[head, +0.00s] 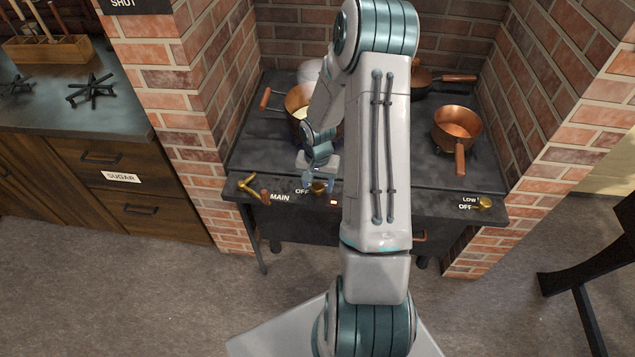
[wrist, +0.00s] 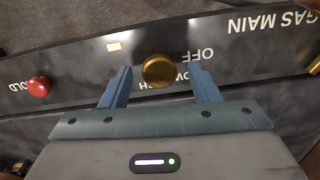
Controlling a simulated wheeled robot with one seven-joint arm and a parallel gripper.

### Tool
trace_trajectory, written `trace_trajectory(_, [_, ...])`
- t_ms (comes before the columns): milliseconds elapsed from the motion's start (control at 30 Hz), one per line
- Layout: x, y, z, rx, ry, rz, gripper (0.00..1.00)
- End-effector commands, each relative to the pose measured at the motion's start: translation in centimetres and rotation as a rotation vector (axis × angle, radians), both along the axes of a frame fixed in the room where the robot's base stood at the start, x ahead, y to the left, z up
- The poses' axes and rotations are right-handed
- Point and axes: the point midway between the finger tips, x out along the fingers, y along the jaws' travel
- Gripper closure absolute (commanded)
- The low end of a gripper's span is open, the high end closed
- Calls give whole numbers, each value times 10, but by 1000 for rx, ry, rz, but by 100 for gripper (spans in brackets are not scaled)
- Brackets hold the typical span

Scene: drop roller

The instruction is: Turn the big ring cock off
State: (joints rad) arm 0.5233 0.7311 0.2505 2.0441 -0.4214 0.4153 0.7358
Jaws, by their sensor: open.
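A round brass cock (wrist: 158,70) sits on the stove's dark front panel, with OFF lettered beside it and other lettering partly hidden by my gripper. The cock also shows in the head view (head: 318,188), just below my gripper (head: 318,178). In the wrist view my gripper (wrist: 160,76) is open, one blue finger on each side of the cock, with gaps visible between fingers and cock. I cannot tell how deep the fingers reach around it. The pictures do not show a name on this cock; its pointer direction is unclear.
A brass gas main lever (head: 247,186) is left of the cock. Another brass cock (head: 484,203), marked LOW and OFF, is at the right end. A red knob (wrist: 39,86) is on the panel. Copper pans (head: 457,126) stand on the stove between brick walls (head: 200,120).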

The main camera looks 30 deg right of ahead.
Motion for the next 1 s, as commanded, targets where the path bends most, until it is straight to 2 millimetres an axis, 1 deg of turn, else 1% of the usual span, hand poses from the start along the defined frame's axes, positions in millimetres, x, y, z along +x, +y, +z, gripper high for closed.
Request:
trace_trajectory(300, [0,0,-3,-1,-1,0,44])
trace_trajectory(333, [0,0,-3,-1,-1,0,50])
trace_trajectory(367, [0,0,-3,-1,-1,0,58])
trace_trajectory(400, [0,0,-3,-1,-1,0,69])
trace_trajectory(467, [0,0,-3,-1,-1,0,86])
trace_trajectory(500, [0,0,-2,-1,-1,0,89])
trace_trajectory(767, [0,0,-3,-1,-1,17,89])
trace_trajectory(1000, [0,0,-3,-1,-1,122,89])
